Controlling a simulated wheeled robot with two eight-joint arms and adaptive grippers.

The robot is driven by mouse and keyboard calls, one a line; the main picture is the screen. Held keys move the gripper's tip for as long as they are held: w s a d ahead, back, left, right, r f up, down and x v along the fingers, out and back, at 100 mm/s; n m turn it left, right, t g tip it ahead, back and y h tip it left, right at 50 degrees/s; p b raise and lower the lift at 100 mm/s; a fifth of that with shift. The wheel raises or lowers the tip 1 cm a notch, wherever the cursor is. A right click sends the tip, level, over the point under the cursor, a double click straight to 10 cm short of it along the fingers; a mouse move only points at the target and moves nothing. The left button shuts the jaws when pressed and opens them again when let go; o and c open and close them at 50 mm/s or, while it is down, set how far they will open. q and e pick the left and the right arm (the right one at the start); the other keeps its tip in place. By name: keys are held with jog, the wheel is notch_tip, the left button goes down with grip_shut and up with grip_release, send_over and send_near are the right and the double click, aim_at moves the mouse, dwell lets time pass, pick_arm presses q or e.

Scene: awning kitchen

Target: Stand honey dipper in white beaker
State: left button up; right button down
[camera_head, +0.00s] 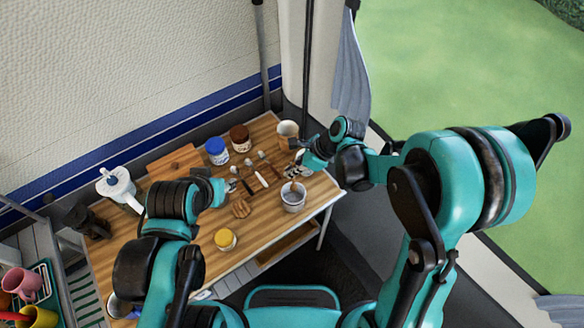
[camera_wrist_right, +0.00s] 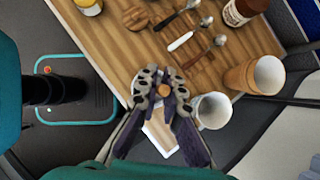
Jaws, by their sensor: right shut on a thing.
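The white beaker (camera_head: 292,206) stands near the table's front right corner. Most of the dipper is hidden. My left gripper (camera_head: 231,186) is over the table's middle, too small to read its opening.
A tan cup (camera_head: 287,129) stands behind the right gripper. Several spoons (camera_head: 262,172) lie left of the beaker. A brown jar (camera_head: 240,138), blue-lidded jar (camera_head: 216,151), yellow jar (camera_head: 225,239), wooden piece (camera_head: 241,208) and white kettle (camera_head: 117,185) occupy the table (camera_head: 262,222).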

aim_at(292, 185)
jog(key=shift+f+b, duration=2.7)
jog(key=shift+f, duration=0.35)
jog(key=c, duration=1.6)
grip_release()
jog(key=shift+r, duration=0.1)
jog(key=v, duration=1.1)
jog(key=shift+d+r, duration=0.25)
jog(key=shift+r, duration=0.05)
jog(key=s+d+n+t+h+b, duration=0.1)
jog(key=s+d+n+t+h, duration=0.2)
jog(key=n, duration=0.7)
jog(key=s+d+n+t+h+b, duration=0.2)
jog(key=s+d+n+h, duration=0.1)
jog(key=s+d+n, duration=0.5)
jog(key=shift+d+n+t, duration=0.4)
jog(key=shift+d+n, duration=0.15)
jog(key=shift+n, duration=0.65)
